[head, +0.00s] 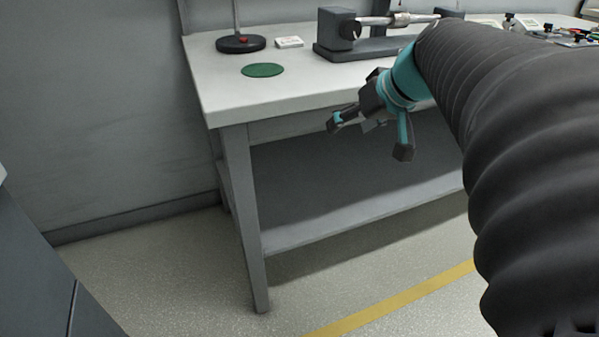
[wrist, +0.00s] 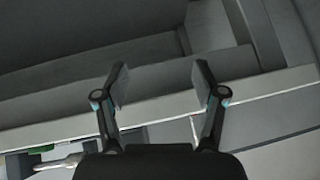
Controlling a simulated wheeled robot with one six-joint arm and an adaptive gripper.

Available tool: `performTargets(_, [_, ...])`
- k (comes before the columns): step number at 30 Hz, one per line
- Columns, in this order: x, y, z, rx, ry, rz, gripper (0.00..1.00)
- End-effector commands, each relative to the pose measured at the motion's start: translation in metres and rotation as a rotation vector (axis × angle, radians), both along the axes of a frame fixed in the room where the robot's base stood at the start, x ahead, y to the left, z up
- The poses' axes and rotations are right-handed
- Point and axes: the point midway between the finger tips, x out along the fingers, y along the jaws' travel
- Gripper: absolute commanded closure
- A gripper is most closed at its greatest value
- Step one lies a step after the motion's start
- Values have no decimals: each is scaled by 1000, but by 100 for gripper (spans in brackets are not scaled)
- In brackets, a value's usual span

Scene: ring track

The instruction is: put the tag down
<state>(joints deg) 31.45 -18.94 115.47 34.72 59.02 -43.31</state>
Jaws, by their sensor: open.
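My gripper (head: 368,138) is open in front of the workbench's front edge, below the level of its top. In the wrist view my gripper (wrist: 160,84) has its two fingers spread with nothing between them. No tag is held. A small white card or block with reddish marks (head: 289,42) lies at the back of the bench top; I cannot tell whether it is the tag. A flat green disc (head: 262,70) lies bare on the bench top, to the left of my gripper and apart from it.
The pale workbench (head: 225,92) has a lower shelf (head: 330,215). A black round base with a rod (head: 241,44) and a grey fixture with a metal shaft (head: 338,38) stand on top. Several small items (head: 575,38) lie at right. A yellow line (head: 400,300) crosses the open floor.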

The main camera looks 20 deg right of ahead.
Motion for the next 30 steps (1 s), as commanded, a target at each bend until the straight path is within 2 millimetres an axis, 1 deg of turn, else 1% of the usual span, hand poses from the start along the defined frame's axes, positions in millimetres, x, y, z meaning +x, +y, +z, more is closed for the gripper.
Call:
performTargets(1, [-17, 27, -13, -14, 38, 12, 30])
performTargets(3, [-40, 52, -33, -34, 90, 5, 30])
performTargets(5, [-60, 70, -50, -57, 128, -1, 30])
performTargets(6, [-73, 79, -60, -75, 147, -7, 30])
performTargets(9, [-104, 96, -85, -119, 179, -18, 30])
performTargets(13, [-132, 106, -110, -166, 190, -34, 30])
performTargets(16, [-144, 108, -122, -187, 189, -43, 30])
performTargets(20, [-149, 108, -127, -199, 188, -50, 30])
performTargets(27, [-149, 108, -128, -199, 188, -52, 30])
performTargets(30, [-149, 108, -122, -198, 188, -52, 30])
